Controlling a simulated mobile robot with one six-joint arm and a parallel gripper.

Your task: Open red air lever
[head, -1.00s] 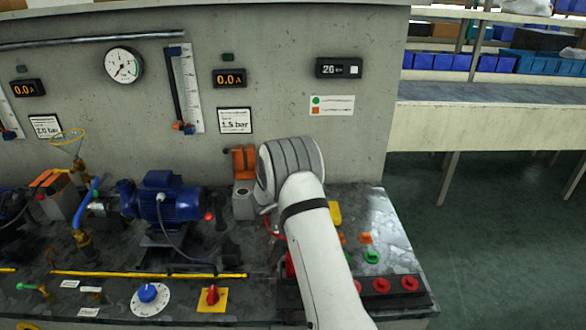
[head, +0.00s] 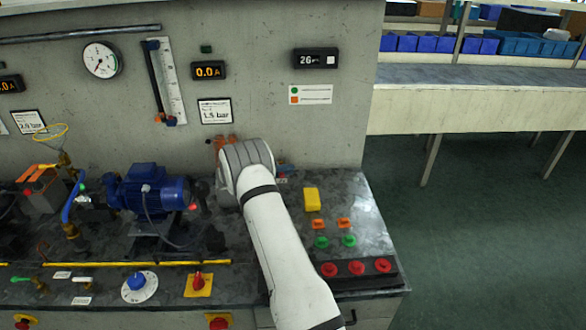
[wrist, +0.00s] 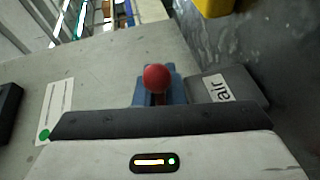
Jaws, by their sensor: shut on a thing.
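The red ball knob of the air lever (wrist: 157,77) shows in the wrist view, just beyond my gripper's dark front edge. A grey block with an "air" label (wrist: 220,87) is beside it on the right. My gripper (wrist: 157,92) is shut on the lever, with blue-grey pieces on both sides just below the knob. Most of the lever's shaft is hidden. In the head view my arm covers the lever and the fingertips. A small blue part (head: 284,168) shows just right of my wrist, near the wall.
A blue motor pump (head: 150,192) stands left of my arm. On the right of the bench are a yellow block (head: 312,199) and red buttons (head: 357,268). The concrete wall (head: 330,130) rises close behind. Open floor (head: 480,240) lies to the right.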

